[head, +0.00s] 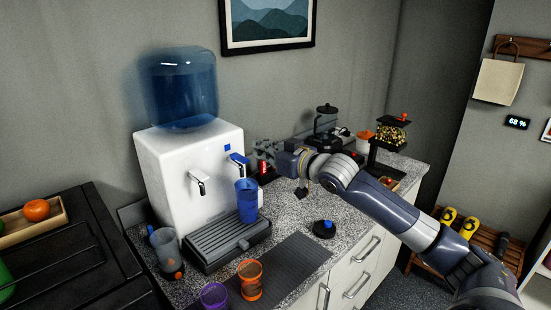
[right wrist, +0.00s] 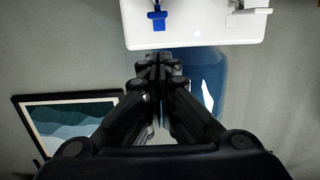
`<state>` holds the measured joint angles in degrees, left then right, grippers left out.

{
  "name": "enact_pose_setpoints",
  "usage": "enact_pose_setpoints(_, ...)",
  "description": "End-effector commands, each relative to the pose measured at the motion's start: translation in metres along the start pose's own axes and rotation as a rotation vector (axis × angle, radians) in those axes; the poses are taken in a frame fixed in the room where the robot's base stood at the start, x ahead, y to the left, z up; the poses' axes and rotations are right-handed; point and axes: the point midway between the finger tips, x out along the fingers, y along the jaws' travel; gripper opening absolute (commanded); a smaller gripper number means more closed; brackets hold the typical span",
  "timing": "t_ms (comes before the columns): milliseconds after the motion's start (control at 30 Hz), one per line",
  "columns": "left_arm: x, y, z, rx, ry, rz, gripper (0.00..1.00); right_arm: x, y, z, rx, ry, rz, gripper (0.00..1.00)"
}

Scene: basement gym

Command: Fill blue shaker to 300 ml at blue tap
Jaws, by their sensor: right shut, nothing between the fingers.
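The blue shaker (head: 246,205) stands upright on the grey drip tray (head: 205,253), below the blue tap (head: 238,159) of the white water dispenser (head: 168,172). I cannot tell the water level inside it. The blue tap also shows in the right wrist view (right wrist: 157,16), beyond my fingers. My right gripper (head: 258,150) is shut and empty, just right of the blue tap; its closed fingers fill the middle of the right wrist view (right wrist: 158,66). I cannot tell whether they touch the tap. My left gripper is not in view.
A plain tap (head: 197,182) is left of the blue one. A grey shaker (head: 165,250), an orange shaker (head: 249,280) and a purple shaker (head: 214,296) stand near the counter's front. A red can (head: 264,170) stands below my right gripper.

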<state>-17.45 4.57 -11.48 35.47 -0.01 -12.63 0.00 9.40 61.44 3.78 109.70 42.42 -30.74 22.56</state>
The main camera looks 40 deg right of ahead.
Motion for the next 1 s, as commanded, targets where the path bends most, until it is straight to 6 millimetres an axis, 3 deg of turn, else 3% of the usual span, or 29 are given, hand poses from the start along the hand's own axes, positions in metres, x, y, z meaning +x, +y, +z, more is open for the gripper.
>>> enact_pose_setpoints(400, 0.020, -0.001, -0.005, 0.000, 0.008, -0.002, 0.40, -0.042, 0.000, 0.003, 0.001, -0.001, 0.000, 0.00)
enact_pose_setpoints(1000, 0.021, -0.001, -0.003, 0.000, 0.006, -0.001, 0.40, -0.048, 0.000, 0.001, 0.000, 0.001, 0.000, 0.00)
